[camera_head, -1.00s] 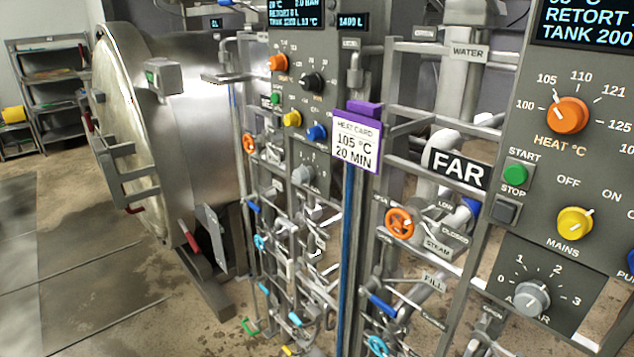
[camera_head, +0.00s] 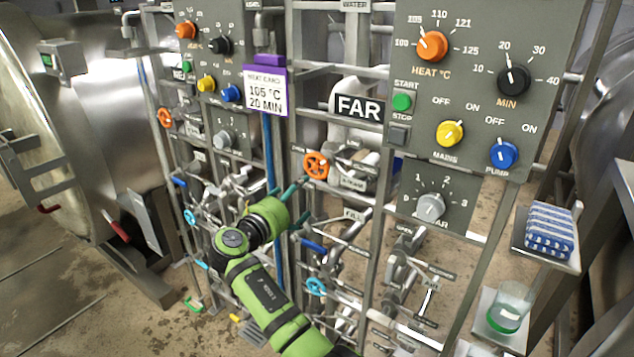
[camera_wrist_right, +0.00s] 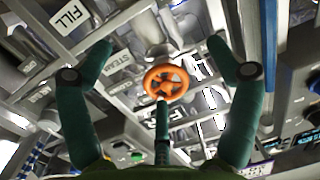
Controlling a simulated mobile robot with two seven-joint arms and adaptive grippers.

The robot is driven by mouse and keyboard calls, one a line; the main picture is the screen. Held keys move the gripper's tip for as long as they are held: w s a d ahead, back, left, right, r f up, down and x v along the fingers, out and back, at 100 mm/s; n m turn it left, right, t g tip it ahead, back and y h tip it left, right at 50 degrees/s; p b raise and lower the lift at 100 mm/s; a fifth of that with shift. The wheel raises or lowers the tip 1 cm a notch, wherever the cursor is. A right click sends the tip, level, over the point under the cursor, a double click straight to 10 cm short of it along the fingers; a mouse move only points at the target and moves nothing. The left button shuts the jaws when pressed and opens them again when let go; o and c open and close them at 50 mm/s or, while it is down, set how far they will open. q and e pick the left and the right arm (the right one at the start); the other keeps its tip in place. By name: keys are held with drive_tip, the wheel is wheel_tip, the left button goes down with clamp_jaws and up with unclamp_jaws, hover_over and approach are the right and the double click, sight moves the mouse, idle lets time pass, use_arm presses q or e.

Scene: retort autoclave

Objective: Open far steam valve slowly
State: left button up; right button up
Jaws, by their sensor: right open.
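The far steam valve is an orange handwheel (camera_head: 316,166) on the pipework below the FAR sign (camera_head: 358,107) in the head view. In the right wrist view the orange wheel (camera_wrist_right: 166,82) faces me near the middle, between the spread fingers. My right gripper (camera_head: 288,190) is open and empty, with its dark green fingers just left of and below the wheel in the head view. In the right wrist view the gripper (camera_wrist_right: 162,52) has two fingers either side of the wheel and a third just below it; contact cannot be told. My left gripper is out of view.
A heat card (camera_head: 265,91) hangs left of the far panel (camera_head: 465,50). A blue-handled valve (camera_head: 312,245) and a cyan wheel (camera_head: 316,287) sit below the steam wheel. Rails and pipes crowd around my arm. A striped cloth (camera_head: 549,231) and a glass (camera_head: 509,308) stand at right.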

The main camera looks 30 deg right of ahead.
sight(314, 168)
wheel_tip(314, 168, up, 5)
drive_tip(key=s+m+h, duration=0.1)
drive_tip(key=s+m, duration=0.1)
drive_tip(key=shift+m+g, duration=0.3)
drive_tip(key=shift+g, duration=0.2)
drive_tip(key=p+x, duration=0.1)
drive_tip(key=x, duration=0.2)
drive_tip(key=p+x, duration=0.2)
drive_tip(key=x, duration=0.1)
drive_tip(key=shift+w+d+r, duration=0.2)
drive_tip(key=shift+w+d, duration=0.05)
drive_tip(key=shift+w+d+f+p, duration=0.1)
drive_tip(key=shift+w+d+p, duration=0.05)
drive_tip(key=shift+d+p, duration=0.3)
drive_tip(key=shift+w+d+f, duration=0.1)
drive_tip(key=c, duration=1.1)
